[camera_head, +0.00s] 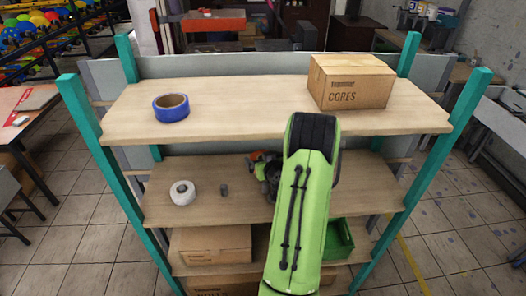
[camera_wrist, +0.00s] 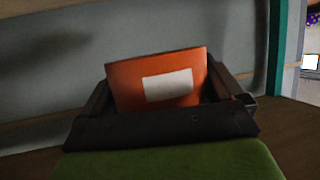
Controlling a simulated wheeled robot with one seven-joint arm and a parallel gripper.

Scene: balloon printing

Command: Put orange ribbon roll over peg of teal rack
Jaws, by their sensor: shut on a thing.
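The teal rack (camera_head: 77,112) has wooden shelves between teal posts. My gripper (camera_head: 265,172) is over the middle shelf, partly hidden behind my green arm. It is shut on an orange thing (camera_head: 257,155) at its far left side. In the wrist view, the orange thing (camera_wrist: 126,86) is a flat face with a white label, upright between the dark jaws of my gripper (camera_wrist: 160,104). Its full shape is hidden, so I cannot tell that it is a roll. A small grey upright stub (camera_head: 224,190) stands on the middle shelf; I cannot tell whether it is the peg.
A blue roll (camera_head: 171,113) and a cardboard box (camera_head: 351,82) are on the top shelf. A white roll (camera_head: 183,198) lies left of the stub. A cardboard box (camera_head: 210,245) and a green crate (camera_head: 340,241) are lower down. The top shelf's middle is clear.

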